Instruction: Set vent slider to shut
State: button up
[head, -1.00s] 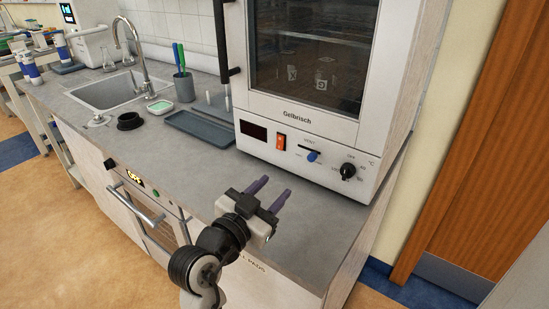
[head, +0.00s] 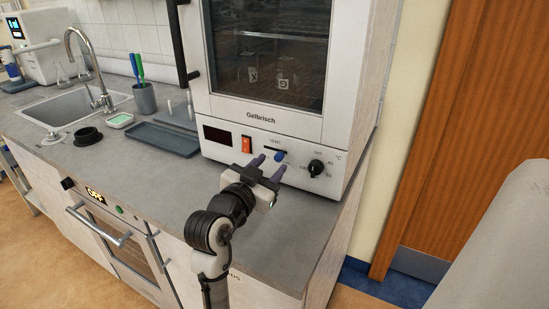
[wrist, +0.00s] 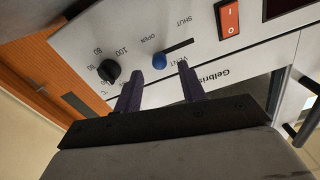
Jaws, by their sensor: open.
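The vent slider's blue knob (head: 280,156) is on the white front panel of the Gelbrisch cabinet (head: 262,116). In the wrist view, which is turned nearly upside down, the blue knob (wrist: 159,61) sits at the OPEN end of its dark slot (wrist: 180,47). The SHUT label is toward the red switch. My gripper (head: 270,166) is open and empty in front of the panel. In the wrist view its two purple fingers (wrist: 159,76) stand apart, with the knob showing between and beyond their tips. I see no contact.
A red rocker switch (head: 247,144) is left of the slider and a black dial (head: 316,168) is right of it. A dark tray (head: 163,138) lies on the grey counter to the left. The counter in front of the cabinet is clear.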

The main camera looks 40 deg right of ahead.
aim_at(277, 158)
jog(key=shift+x, duration=1.5)
jog(key=shift+c, duration=0.2)
grip_shut()
